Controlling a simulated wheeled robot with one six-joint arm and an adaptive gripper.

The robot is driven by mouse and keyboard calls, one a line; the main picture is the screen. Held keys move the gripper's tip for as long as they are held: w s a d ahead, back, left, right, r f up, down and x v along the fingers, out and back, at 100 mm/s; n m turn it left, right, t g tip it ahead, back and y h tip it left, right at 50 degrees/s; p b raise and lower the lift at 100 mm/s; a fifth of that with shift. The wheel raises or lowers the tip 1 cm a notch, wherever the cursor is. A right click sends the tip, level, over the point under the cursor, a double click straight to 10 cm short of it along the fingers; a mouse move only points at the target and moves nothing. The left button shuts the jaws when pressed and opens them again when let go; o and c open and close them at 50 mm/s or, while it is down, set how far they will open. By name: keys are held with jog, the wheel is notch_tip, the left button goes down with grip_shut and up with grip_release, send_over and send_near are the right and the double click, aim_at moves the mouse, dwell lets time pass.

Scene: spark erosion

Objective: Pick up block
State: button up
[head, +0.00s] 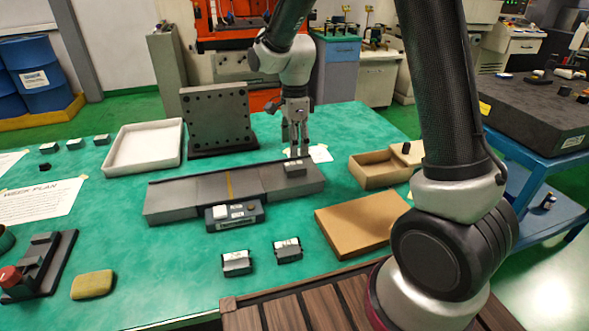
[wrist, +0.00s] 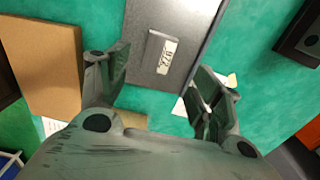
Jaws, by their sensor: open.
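A small grey block with a white label (head: 295,168) lies on the right end of a long dark grey plate (head: 165,203) on the green table. In the wrist view the block (wrist: 160,52) shows between and just beyond my fingers, its label reading something like 972. My gripper (head: 294,149) is open and empty, pointing down just above the block. In the wrist view its two fingers (wrist: 161,78) are spread to either side. Two similar labelled blocks, one on the left (head: 236,263) and one on the right (head: 288,250), lie near the table's front.
A dark angle plate with holes (head: 215,118) stands behind the long plate. A white tray (head: 143,168) is left of it. A cardboard lid (head: 360,222) and open box (head: 372,172) lie right. A small grey device (head: 234,215) sits against the plate's front.

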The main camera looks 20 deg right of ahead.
aim_at(295, 166)
notch_tip(295, 166, down, 8)
jog(key=shift+s+r, duration=0.15)
jog(key=shift+r, duration=0.1)
grip_shut()
dwell(0.3)
